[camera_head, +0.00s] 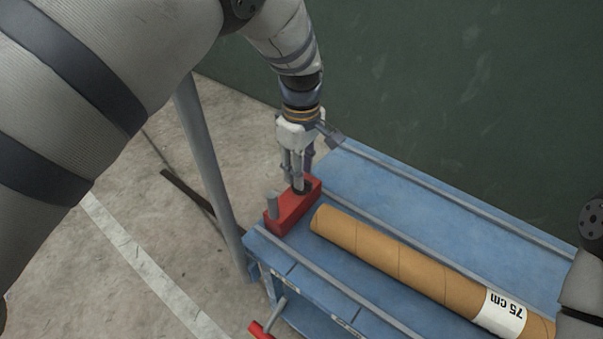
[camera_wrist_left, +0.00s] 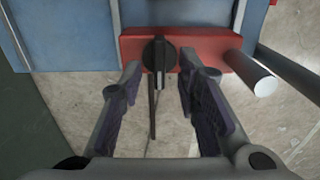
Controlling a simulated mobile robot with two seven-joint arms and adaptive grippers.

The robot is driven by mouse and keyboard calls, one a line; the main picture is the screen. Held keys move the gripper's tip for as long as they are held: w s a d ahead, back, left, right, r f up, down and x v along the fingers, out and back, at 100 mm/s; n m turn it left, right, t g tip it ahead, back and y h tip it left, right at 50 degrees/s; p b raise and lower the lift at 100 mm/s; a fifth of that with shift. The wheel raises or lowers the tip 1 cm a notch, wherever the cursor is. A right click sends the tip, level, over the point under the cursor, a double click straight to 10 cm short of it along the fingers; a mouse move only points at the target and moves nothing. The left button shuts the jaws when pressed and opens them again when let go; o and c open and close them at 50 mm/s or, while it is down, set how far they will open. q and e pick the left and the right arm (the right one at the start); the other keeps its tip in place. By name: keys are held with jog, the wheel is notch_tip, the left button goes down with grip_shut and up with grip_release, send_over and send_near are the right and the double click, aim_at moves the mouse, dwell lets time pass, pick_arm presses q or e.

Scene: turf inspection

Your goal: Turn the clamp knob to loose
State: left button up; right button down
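The red clamp block (camera_head: 283,215) sits at the near left corner of the blue bench; in the left wrist view it is a red bar (camera_wrist_left: 205,47). A round black clamp knob (camera_wrist_left: 158,54) is on it, with a thin dark bar (camera_wrist_left: 153,110) reaching down in that picture. My left gripper (camera_head: 298,183) points down over the block; in the left wrist view (camera_wrist_left: 160,80) its fingers stand apart on either side of the knob and bar, with gaps visible. In the head view the fingers largely hide the knob. My right gripper is outside the frames.
A cardboard tube (camera_head: 400,262) labelled 75 cm lies along the blue bench (camera_head: 420,210), just right of the block. A grey peg (camera_head: 272,204) stands at the block's near end. Another red part (camera_head: 260,330) with a grey rod is lower down. Concrete floor lies left.

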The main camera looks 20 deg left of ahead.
pick_arm(q)
notch_tip(320, 180, down, 2)
jog(key=shift+f, duration=0.1)
grip_shut()
